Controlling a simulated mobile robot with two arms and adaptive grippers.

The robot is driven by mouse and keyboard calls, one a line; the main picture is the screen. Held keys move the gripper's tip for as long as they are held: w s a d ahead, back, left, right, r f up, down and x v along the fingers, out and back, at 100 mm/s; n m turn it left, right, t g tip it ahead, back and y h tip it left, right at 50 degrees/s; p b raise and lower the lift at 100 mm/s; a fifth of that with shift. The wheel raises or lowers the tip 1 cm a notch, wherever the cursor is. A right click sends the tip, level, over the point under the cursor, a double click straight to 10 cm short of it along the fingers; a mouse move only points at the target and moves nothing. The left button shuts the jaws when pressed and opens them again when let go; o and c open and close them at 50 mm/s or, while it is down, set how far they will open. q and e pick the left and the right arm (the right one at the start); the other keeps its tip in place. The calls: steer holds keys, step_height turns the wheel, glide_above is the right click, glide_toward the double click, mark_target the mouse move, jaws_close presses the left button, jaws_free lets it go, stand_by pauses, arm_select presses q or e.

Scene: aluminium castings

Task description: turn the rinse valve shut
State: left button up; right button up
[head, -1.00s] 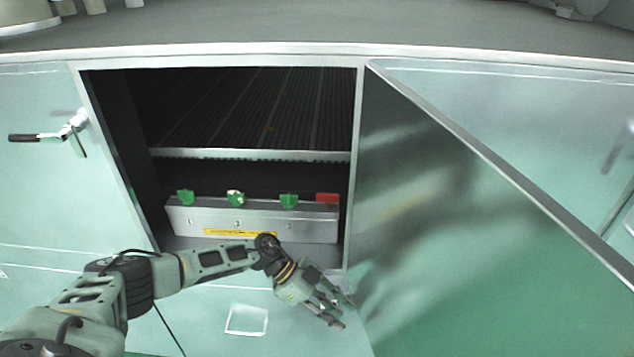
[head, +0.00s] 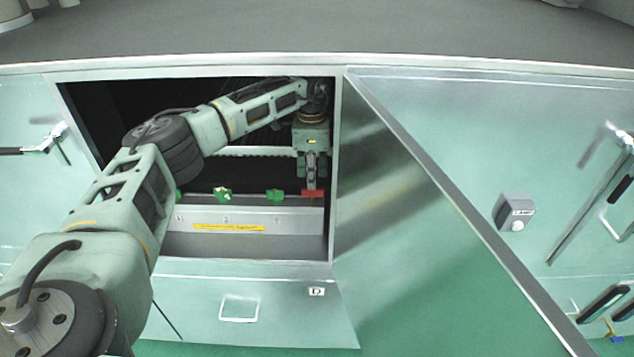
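A grey manifold box (head: 285,216) sits inside the open cabinet, with a row of valve handles on top. The handle at the right end is red (head: 313,194); the others are green, such as the middle one (head: 222,194) and the one beside the red (head: 275,195). The leftmost green handle is partly hidden by my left arm. No readable label shows which valve is the rinse valve. My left gripper (head: 314,183) points down inside the cabinet, its fingertips right at the red handle. Whether the fingers are apart or closed on it is too small to tell. My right gripper is out of view.
The cabinet door (head: 420,235) stands open to the right of the opening. A dark rack with a metal front edge (head: 255,151) lies above and behind the valves. A grey button box (head: 514,211) is on the right panel. A yellow strip (head: 228,228) marks the manifold front.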

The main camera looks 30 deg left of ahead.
mark_target(313, 195)
arm_select(q)
step_height(313, 195, down, 4)
steer(key=shift+w+r+p, duration=0.1)
steer(key=shift+r+p, duration=0.05)
steer(key=shift+p, duration=0.3)
steer(key=shift+d+f, duration=0.1)
steer(key=shift+f, duration=0.25)
jaws_close()
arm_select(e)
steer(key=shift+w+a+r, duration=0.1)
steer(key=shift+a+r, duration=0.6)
